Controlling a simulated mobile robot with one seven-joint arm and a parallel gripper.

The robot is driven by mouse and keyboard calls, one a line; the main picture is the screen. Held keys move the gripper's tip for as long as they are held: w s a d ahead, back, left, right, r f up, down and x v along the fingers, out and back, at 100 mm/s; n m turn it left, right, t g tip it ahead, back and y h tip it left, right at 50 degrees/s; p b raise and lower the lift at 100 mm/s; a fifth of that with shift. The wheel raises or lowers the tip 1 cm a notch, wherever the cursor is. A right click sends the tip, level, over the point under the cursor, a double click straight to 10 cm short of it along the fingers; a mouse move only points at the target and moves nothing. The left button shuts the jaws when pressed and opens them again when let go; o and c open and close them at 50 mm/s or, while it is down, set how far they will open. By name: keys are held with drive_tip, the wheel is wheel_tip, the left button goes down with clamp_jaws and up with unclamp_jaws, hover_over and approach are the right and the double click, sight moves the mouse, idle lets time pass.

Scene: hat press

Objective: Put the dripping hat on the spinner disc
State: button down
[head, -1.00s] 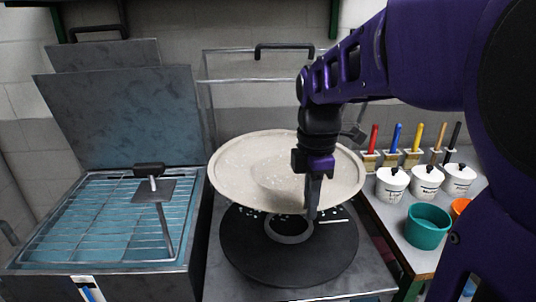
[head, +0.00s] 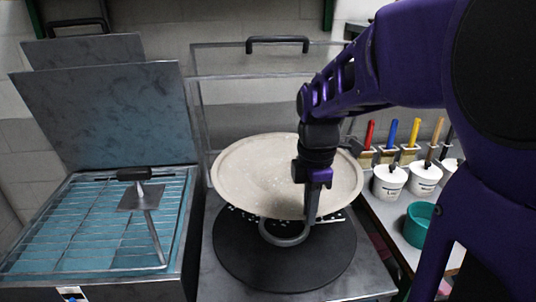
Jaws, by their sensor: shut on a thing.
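The hat (head: 255,172) is a wide cream brim with pale speckles on it, in the middle of the head view. My gripper (head: 311,212) points down at the hat's right side and is shut on it. The hat is tilted, with its broad face toward the camera. The spinner disc (head: 245,262) is dark and round with a grey ring (head: 284,238) at its centre. The hat hangs above the disc's rear part and hides it. Whether the hat's lower edge touches the ring cannot be told. White drops or marks show below the hat on the disc.
An open tank with a wire rack (head: 75,235) and raised lid (head: 105,115) stands at left; a handled plate tool (head: 140,195) lies on it. A clear raised cover (head: 250,85) stands behind the disc. White pots (head: 388,181), brushes (head: 388,135) and a teal bowl (head: 417,225) sit at right.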

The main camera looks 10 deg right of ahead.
drive_tip(key=shift+s+f+p, duration=0.1)
drive_tip(key=shift+f+p, duration=0.45)
drive_tip(key=shift+p, duration=0.5)
drive_tip(key=shift+f+b, duration=2.05)
drive_tip(key=shift+f, duration=0.65)
drive_tip(key=shift+f+b, duration=0.4)
drive_tip(key=shift+f, duration=0.2)
drive_tip(key=c, duration=0.8)
unclamp_jaws()
